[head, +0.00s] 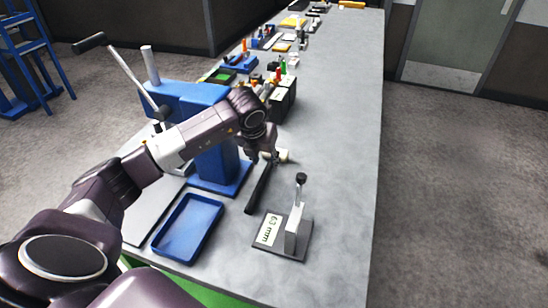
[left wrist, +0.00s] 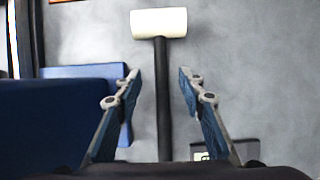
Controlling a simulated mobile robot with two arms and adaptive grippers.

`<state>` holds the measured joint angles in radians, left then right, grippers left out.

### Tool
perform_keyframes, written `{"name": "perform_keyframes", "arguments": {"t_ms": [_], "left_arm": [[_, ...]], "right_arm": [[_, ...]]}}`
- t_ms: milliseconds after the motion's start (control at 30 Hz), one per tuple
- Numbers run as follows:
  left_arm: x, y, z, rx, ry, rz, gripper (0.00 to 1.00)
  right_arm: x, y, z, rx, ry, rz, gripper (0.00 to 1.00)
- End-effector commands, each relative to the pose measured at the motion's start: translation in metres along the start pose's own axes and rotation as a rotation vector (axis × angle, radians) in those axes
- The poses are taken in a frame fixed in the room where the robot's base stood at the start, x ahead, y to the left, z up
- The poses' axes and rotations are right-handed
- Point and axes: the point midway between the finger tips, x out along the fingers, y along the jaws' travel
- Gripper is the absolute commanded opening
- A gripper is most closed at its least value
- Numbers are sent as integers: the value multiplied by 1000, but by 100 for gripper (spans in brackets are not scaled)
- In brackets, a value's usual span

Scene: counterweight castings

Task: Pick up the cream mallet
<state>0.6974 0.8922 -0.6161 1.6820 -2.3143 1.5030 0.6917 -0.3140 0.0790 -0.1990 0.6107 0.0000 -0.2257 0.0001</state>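The cream mallet lies on the grey workbench, its black handle (head: 260,188) toward me and its cream head (head: 283,155) partly behind my left gripper. In the left wrist view its cream head (left wrist: 159,22) shows whole at the top, with the black handle running down between the fingers. My left gripper (head: 264,156) is over the mallet near the head end. It also shows in the left wrist view (left wrist: 158,76), open, with one finger on each side of the handle and a gap on both sides. My right gripper is not in view.
A blue press (head: 215,165) with a lever stands just left of the mallet. A blue tray (head: 188,228) lies in front of it. A gauge stand marked 63 mm (head: 292,235) stands right of the handle. Several tools fill the bench's far left; its right side is clear.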

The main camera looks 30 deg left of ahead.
Motion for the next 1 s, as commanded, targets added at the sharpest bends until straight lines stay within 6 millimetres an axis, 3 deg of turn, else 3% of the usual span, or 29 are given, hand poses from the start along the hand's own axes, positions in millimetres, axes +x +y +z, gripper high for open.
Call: {"name": "perform_keyframes", "arguments": {"t_ms": [167,333,633,933,1000], "left_arm": [[22,-2,-5,-1,6,1,37],[43,-1,-5,-1,3,1,37],[48,-1,-5,0,0,1,36],[48,-1,-5,0,0,1,2],[48,-1,-5,0,0,1,0]], "right_arm": [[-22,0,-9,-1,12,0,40],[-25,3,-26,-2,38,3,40],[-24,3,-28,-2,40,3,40],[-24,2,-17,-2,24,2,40],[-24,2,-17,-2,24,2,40]]}}
